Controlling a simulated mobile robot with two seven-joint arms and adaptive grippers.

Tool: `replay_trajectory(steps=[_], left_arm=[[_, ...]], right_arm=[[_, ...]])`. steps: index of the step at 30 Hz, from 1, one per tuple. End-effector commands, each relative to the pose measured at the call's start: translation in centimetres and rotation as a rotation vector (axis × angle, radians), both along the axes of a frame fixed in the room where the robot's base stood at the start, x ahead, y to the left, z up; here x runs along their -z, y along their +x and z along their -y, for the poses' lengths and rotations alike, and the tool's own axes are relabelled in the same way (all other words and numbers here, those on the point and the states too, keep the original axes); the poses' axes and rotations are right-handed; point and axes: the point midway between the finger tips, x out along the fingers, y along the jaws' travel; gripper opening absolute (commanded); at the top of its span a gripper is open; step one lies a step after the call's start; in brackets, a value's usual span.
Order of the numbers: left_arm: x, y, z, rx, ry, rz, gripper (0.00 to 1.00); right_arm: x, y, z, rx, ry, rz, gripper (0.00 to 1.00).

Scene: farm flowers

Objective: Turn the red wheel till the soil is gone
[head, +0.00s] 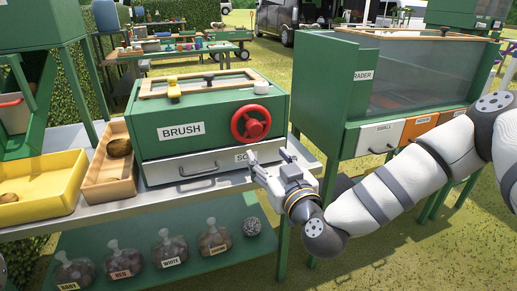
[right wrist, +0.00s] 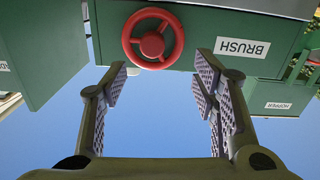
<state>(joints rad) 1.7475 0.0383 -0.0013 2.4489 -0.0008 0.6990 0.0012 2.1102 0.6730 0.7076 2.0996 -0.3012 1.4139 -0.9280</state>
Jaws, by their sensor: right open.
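The red wheel (head: 250,123) is on the right of the front of the green box labelled BRUSH (head: 200,122). My right gripper (head: 268,160) is open and empty, just below and in front of the wheel, and does not touch it. In the right wrist view the wheel (right wrist: 153,38) shows upside down beyond the two open fingers (right wrist: 158,90), a little left of the middle. A drawer (head: 196,169) sits under the box; its label is partly hidden by my gripper. No soil can be made out. My left gripper does not show.
A wooden tray (head: 86,182) with a brown round thing (head: 119,147) stands left of the box, beside a yellow tray (head: 60,166). Several labelled bags (head: 173,249) stand on the lower shelf. A green machine labelled GRADER (head: 345,105) stands to the right.

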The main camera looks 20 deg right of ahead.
Motion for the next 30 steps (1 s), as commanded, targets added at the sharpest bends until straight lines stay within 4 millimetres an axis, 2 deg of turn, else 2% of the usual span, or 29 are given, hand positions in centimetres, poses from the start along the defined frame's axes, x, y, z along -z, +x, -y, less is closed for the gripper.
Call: replay_trajectory(steps=[3,7,15,18,23,30], left_arm=[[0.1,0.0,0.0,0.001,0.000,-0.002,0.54],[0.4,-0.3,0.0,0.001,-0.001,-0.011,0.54],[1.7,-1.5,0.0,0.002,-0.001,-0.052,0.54],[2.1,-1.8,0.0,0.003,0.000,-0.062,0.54],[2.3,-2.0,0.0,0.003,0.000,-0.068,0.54],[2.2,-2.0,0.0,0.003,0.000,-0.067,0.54]], right_arm=[[-1.2,0.6,0.7,0.023,-0.008,0.035,0.54],[-1.1,2.2,0.8,0.027,-0.010,0.038,0.54],[-0.7,9.0,0.7,0.026,-0.009,0.033,0.54],[-0.8,10.9,0.7,0.025,-0.008,0.033,0.54],[-1.1,12.4,0.6,0.023,-0.008,0.035,0.54],[-1.3,12.6,0.6,0.022,-0.008,0.036,0.54]])
